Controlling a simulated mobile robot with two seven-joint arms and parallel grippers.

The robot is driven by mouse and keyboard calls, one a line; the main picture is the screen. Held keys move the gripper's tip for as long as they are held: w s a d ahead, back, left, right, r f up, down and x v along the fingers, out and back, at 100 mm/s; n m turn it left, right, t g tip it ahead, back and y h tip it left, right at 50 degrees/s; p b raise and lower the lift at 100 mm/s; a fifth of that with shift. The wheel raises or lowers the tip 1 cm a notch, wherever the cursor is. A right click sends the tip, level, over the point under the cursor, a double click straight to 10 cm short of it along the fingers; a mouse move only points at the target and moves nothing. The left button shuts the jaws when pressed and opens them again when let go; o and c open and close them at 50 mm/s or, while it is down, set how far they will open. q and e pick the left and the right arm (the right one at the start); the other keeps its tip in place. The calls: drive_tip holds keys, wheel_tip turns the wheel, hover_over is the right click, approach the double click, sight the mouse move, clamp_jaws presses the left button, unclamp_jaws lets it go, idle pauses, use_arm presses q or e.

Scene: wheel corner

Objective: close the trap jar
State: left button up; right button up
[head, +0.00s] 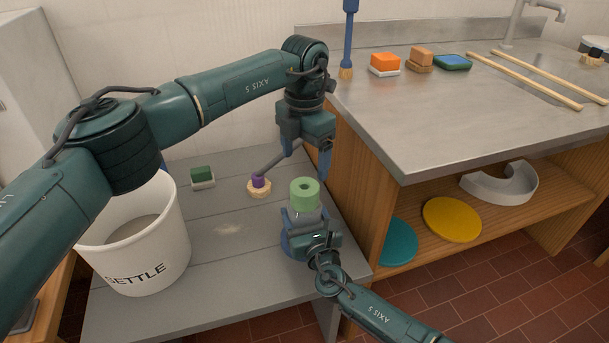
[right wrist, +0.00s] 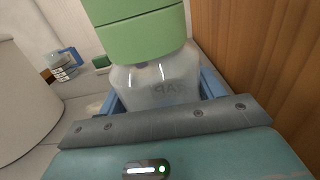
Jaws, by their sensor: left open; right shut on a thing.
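The trap jar (head: 306,214) is a pale, see-through jar with dark lettering, standing upright near the right edge of the low grey bench. It also shows in the right wrist view (right wrist: 158,82). A green lid (head: 304,192) with a round hole in its top sits over the jar's mouth; I cannot tell how tight it is. In the right wrist view the lid (right wrist: 135,35) shows a seam around it. My right gripper (head: 304,222) is shut on the jar's body, its blue fingers at either side. My left gripper (head: 291,168) is open and empty, just above and behind the lid.
A white bucket (head: 150,262) marked SETTLE stands left on the grey bench (head: 225,275). The wooden cabinet's side (head: 352,185) rises close right of the jar.

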use_arm(q)
wheel_tip(320, 180, up, 2)
drive_tip(key=shift+r, duration=0.2)
use_arm(e)
drive_tip(key=o, duration=2)
drive_tip(key=shift+c, duration=0.2)
drive_tip(key=p+v, duration=0.2)
drive_tip(key=v, duration=0.9)
drive_tip(key=shift+s+d, duration=0.15)
drive_tip(key=shift+s, duration=0.2)
use_arm(q)
drive_tip(key=shift+r, duration=1.2)
use_arm(e)
drive_tip(key=shift+s+d, duration=0.2)
drive_tip(key=shift+s, duration=0.5)
